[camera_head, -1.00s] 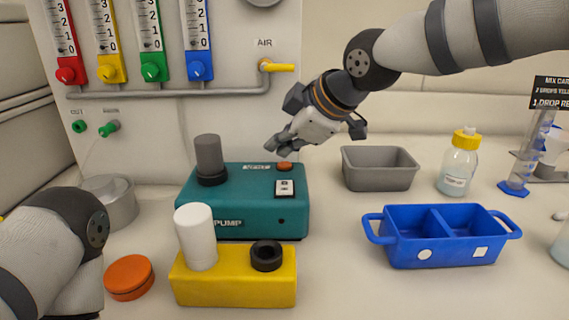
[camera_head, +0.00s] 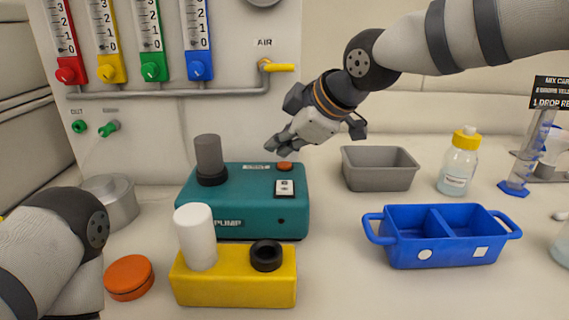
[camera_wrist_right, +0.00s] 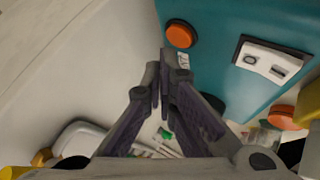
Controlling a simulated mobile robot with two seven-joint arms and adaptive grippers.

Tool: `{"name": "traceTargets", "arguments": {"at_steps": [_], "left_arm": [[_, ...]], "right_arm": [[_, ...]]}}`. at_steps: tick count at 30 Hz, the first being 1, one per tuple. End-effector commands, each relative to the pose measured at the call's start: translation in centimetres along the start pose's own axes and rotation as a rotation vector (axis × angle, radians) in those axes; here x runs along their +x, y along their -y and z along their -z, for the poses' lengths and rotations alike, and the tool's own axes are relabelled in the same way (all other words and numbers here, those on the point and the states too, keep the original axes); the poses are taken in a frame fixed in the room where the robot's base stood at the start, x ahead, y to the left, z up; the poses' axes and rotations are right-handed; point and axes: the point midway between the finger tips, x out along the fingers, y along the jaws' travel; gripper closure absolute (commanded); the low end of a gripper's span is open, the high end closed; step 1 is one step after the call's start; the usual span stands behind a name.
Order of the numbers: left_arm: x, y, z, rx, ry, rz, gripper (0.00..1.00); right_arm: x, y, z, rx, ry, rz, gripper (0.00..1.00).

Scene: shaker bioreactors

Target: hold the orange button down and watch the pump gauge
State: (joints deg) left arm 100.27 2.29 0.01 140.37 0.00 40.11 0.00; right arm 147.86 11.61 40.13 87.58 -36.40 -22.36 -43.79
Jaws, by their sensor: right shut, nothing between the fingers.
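The teal pump box (camera_head: 240,205) stands on the bench in the middle of the head view. The orange button (camera_head: 285,165) sits on its top near the right rear edge, beside a black-and-white rocker switch (camera_head: 285,188). My right gripper (camera_head: 272,148) is shut and empty, just above and behind the button, apart from it. No gauge on the pump is clearly seen. My left arm shows at the lower left, but its gripper is out of view.
A yellow block (camera_head: 235,285) with a white cylinder (camera_head: 195,237) and black ring stands before the pump. An orange disc (camera_head: 129,277) lies to its left. A blue two-part tray (camera_head: 440,240), grey bin (camera_head: 380,172) and yellow-capped bottle (camera_head: 458,165) stand right.

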Motion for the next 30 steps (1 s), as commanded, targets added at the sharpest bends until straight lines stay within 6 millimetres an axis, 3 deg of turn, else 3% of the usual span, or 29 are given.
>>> {"name": "traceTargets", "arguments": {"at_steps": [30], "left_arm": [[-0.25, -0.01, 0.20, 0.000, -0.009, 0.000, 0.49]], "right_arm": [[0.69, 0.51, -0.51, 0.000, 0.000, 0.000, 1.00]]}}
